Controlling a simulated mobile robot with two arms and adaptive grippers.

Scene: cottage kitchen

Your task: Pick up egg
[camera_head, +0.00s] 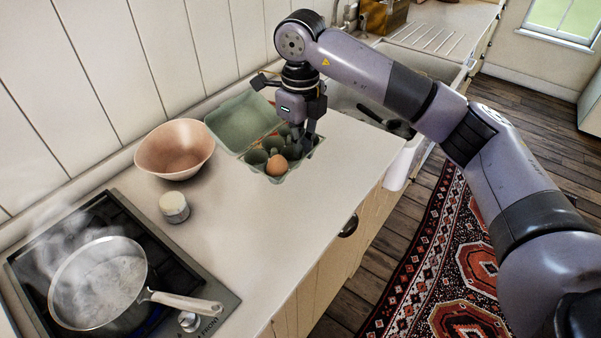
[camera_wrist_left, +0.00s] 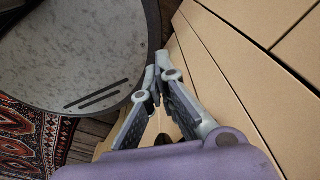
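A brown egg (camera_head: 277,165) sits in a front cup of the open green egg carton (camera_head: 240,124) on the counter. Several of the carton's cups near it look empty. My right gripper (camera_head: 304,146) points down over the right side of the carton, just behind and to the right of the egg. Its fingertips are low among the cups, and the view is too small to tell their gap or whether they hold anything. My left gripper (camera_wrist_left: 155,88) shows in the left wrist view with its fingers drawn together at the tips, nothing visible between them, beside wooden cabinet fronts.
A pink bowl (camera_head: 175,149) stands left of the carton, with a small white-topped jar (camera_head: 174,207) in front. A steaming pan (camera_head: 98,283) sits on the stove at lower left. A sink (camera_head: 350,105) lies behind my right arm. The counter right of the jar is clear.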

